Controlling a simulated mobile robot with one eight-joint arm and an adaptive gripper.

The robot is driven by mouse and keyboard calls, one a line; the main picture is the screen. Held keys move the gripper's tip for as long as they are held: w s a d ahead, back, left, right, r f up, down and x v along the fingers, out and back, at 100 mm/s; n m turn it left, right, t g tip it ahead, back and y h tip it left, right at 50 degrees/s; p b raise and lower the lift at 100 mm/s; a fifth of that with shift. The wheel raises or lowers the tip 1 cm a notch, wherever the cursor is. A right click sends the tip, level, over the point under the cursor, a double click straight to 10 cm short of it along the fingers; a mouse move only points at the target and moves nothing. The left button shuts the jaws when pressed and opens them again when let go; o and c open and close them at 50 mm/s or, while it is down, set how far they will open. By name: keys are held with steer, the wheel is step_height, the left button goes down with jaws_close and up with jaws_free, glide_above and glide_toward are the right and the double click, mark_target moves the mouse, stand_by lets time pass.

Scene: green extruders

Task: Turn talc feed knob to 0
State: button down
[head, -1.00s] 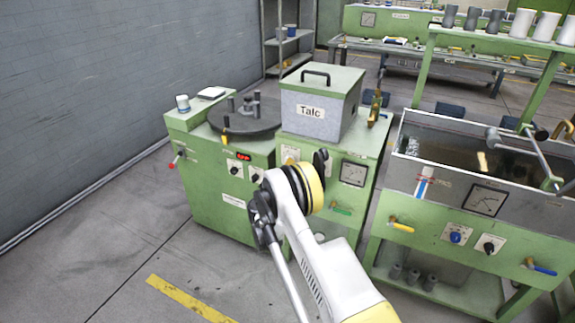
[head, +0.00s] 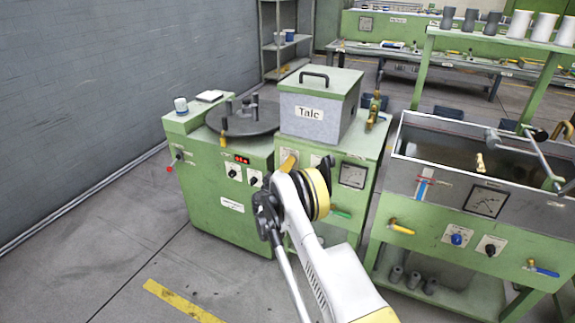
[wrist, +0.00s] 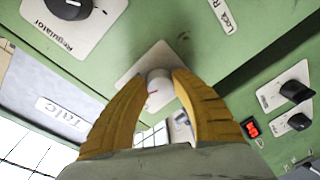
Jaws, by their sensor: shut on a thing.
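In the wrist view a pale round knob (wrist: 158,94) with a small red mark sits on a white plate (wrist: 136,66) on the green machine front. My gripper (wrist: 160,78) is shut on this knob, one yellow finger on each side, hiding part of it and of its plate. In the head view a yellow finger of my gripper (head: 289,163) shows at the panel below the grey talc box (head: 304,112). My arm hides the knob there. I cannot read the knob's setting.
A black regulator knob (wrist: 69,8) is beside the plate in the wrist view. Two black knobs (wrist: 296,91) (wrist: 300,122) and a red display (wrist: 250,127) are on the right. A dial gauge (head: 352,175) and the water bath (head: 437,147) stand right of my arm in the head view.

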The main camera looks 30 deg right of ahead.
steer(key=shift+n, duration=0.3)
steer(key=n, duration=0.2)
steer(key=shift+r+n, duration=0.15)
steer(key=shift+n, duration=0.25)
steer(key=n+g, duration=0.1)
steer(key=n, duration=0.6)
steer(key=shift+r+n, duration=0.15)
steer(key=shift+n, duration=0.15)
steer(key=n+g, duration=0.1)
steer(key=n, duration=0.2)
steer(key=shift+w+n, duration=0.1)
steer(key=shift+n, duration=0.3)
steer(key=c, duration=1)
jaws_free()
